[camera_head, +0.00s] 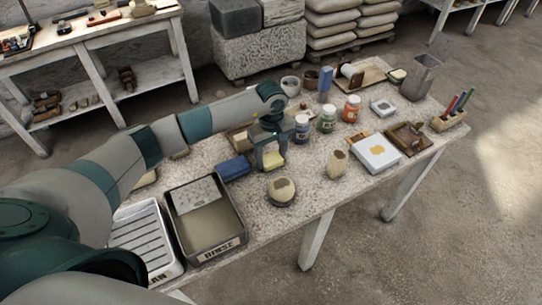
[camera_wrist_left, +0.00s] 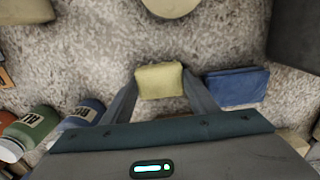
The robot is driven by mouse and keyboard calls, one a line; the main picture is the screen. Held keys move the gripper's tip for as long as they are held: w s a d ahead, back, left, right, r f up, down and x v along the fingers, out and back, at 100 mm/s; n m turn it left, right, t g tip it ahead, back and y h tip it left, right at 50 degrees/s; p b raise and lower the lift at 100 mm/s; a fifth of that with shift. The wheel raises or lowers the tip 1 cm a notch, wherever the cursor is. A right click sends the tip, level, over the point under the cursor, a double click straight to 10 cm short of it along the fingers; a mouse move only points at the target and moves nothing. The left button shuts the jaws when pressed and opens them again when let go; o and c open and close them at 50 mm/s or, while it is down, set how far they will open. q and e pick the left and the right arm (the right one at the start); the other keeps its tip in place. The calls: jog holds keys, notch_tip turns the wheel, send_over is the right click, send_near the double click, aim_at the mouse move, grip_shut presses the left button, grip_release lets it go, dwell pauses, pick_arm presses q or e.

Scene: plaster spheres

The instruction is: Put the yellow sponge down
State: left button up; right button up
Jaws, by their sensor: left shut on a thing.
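The yellow sponge (camera_wrist_left: 160,81) is a small pale yellow block between the two fingers of my left gripper (camera_wrist_left: 160,88). In the head view my left gripper (camera_head: 270,158) points down over the middle of the speckled table, with the sponge (camera_head: 271,160) between its fingers. I cannot tell whether the sponge touches the tabletop. A folded blue cloth (camera_wrist_left: 237,87) lies beside the gripper, and it also shows in the head view (camera_head: 233,168). My right gripper is not in view.
A rinse tray (camera_head: 211,222) stands at the table's left part. Some bare tabletop (camera_head: 306,178) lies between.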

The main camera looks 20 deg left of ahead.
aim_at(271, 157)
pick_arm(q)
jog(key=o, duration=0.9)
jog(key=shift+r, duration=0.1)
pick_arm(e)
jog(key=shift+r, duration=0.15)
pick_arm(q)
jog(key=shift+r+p, duration=0.1)
jog(key=shift+p, duration=0.3)
jog(key=shift+r+b, duration=0.3)
jog(key=shift+b, duration=0.1)
notch_tip(271, 157, up, 11)
jog(key=b, duration=0.4)
jog(key=shift+r, duration=0.1)
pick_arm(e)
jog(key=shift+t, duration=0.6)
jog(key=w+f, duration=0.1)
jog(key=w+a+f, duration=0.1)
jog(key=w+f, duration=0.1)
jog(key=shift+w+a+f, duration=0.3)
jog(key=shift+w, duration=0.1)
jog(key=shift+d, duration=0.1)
